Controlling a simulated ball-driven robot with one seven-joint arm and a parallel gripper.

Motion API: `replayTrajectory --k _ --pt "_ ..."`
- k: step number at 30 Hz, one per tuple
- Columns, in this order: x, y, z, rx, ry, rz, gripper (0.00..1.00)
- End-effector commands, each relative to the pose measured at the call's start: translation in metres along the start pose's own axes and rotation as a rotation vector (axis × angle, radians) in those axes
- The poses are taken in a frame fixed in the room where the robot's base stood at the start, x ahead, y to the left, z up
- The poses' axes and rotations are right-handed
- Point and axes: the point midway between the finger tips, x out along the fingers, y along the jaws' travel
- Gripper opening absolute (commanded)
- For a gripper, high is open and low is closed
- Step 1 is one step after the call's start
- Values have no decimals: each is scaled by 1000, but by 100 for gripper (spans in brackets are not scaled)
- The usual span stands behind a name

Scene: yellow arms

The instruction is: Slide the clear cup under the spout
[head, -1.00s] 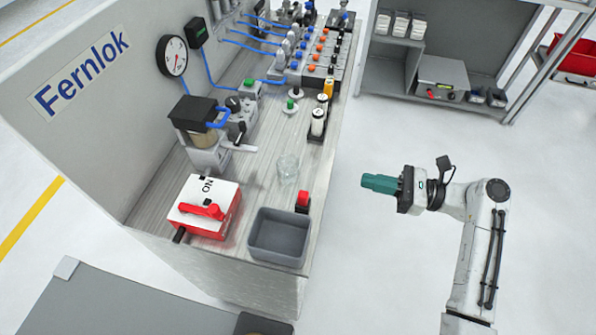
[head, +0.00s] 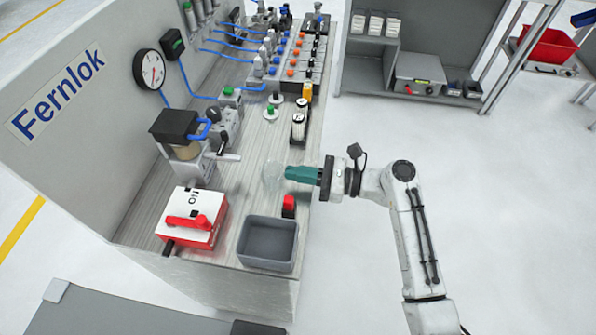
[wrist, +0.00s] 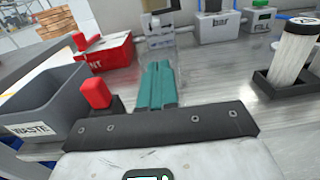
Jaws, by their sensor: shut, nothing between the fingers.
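The clear cup (head: 273,175) stands upright on the bench top, faint against the grey wood grain. My gripper (head: 287,172) has shut teal fingers that point left, with their tips right beside the cup's right side. I cannot tell whether they touch it. The wrist view shows the shut fingers (wrist: 160,68) pointing ahead, with nothing held. The dispenser (head: 188,145) with a black lid and blue handle stands at the left, beyond the cup. Its spout is too small to make out.
A red-and-white switch box (head: 190,222) sits at the front left. A grey waste bin (head: 268,243) and a red button block (head: 289,205) stand near the cup and my gripper. White cylinders in a black holder (head: 298,130) stand behind. Bench surface between cup and dispenser is clear.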

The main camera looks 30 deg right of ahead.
Motion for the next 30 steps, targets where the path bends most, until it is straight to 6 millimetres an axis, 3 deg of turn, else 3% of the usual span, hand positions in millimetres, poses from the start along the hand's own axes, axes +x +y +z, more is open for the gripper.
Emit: replayTrajectory --k 8,21,30 --pt "1 0 0 0 0 1 0" --pt "64 0 1 0 0 3 0" --pt "69 0 0 0 0 0 0"
